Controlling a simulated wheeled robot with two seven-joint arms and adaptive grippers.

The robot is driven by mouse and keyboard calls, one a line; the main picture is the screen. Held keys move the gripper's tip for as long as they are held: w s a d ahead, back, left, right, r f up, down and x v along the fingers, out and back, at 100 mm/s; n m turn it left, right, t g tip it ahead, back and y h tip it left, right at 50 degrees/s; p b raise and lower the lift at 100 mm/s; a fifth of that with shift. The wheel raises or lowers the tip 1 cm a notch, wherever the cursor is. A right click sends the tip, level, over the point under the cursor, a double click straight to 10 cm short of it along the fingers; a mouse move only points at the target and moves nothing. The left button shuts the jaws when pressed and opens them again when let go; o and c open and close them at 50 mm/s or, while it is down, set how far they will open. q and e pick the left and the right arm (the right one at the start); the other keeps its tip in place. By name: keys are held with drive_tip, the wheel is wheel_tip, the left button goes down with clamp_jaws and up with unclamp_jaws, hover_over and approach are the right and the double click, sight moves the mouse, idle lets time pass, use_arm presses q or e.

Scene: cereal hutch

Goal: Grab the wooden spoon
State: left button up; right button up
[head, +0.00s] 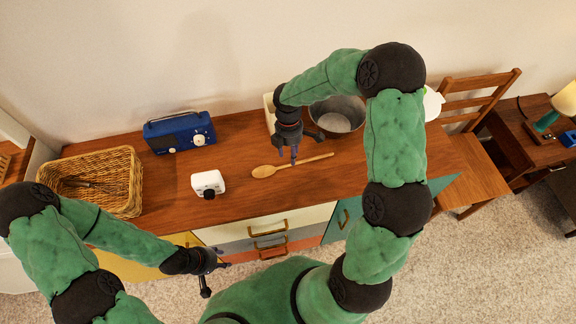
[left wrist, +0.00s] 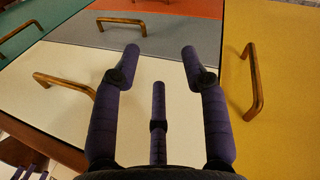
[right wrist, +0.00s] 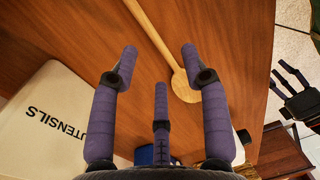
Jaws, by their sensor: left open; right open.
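The wooden spoon (head: 265,171) lies flat on the brown wooden top of the hutch, bowl to the left and handle running right. My right gripper (head: 295,152) is open and empty above the spoon, pointing down. In the right wrist view the spoon (right wrist: 160,42) crosses beyond the open fingers (right wrist: 161,62), its bowl near the right fingertip; I see no grip on it. My left gripper (head: 214,270) is open and empty, low in front of the hutch. The left wrist view shows its fingers (left wrist: 160,62) spread before the drawer fronts.
A white timer-like box (head: 208,182) stands left of the spoon. A wicker basket (head: 125,190) and a blue radio (head: 180,132) are further left. A metal pot (head: 337,117) stands behind the spoon. A cream box marked UTENSILS (right wrist: 45,120) is close by. A chair (head: 480,185) stands right.

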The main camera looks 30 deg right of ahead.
wheel_tip(320, 180, down, 5)
drive_tip(key=shift+d+r+b, duration=0.1)
drive_tip(key=shift+b, duration=0.75)
clamp_jaws()
